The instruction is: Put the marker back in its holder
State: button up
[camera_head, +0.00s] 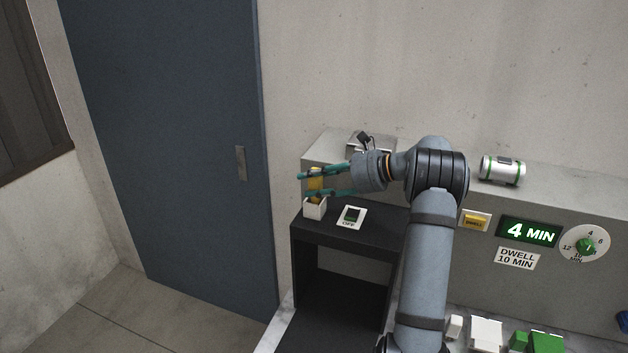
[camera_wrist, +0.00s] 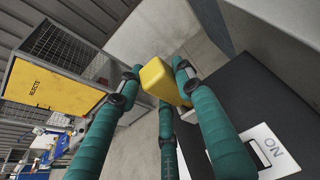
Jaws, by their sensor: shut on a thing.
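The yellow marker (camera_head: 316,183) is held upright between the green fingers of my gripper (camera_head: 325,183), which is shut on it. In the wrist view the marker (camera_wrist: 160,80) shows as a yellow block between the fingertips (camera_wrist: 160,85). The small white holder (camera_head: 314,210) stands at the left corner of the dark stand, directly below the marker. The marker's lower end overlaps the holder's opening in the head view; I cannot tell how deep it sits. The holder is mostly hidden by the fingers in the wrist view.
A white switch plate (camera_head: 351,217) lies on the dark stand (camera_head: 345,245) just right of the holder. A grey console with a "4 MIN" display (camera_head: 528,231) and a dial (camera_head: 584,245) stands right. A white-and-green cylinder (camera_head: 503,170) lies on it. A blue door (camera_head: 175,130) is left.

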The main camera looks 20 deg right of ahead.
jog(key=shift+f, duration=0.4)
jog(key=shift+f, duration=0.2)
jog(key=o, duration=1)
jog(key=shift+o, duration=0.2)
jog(key=b+v, duration=0.5)
jog(key=v, duration=0.5)
jog(key=shift+s+r, duration=0.2)
jog(key=shift+r, duration=0.05)
jog(key=shift+w+a, duration=0.1)
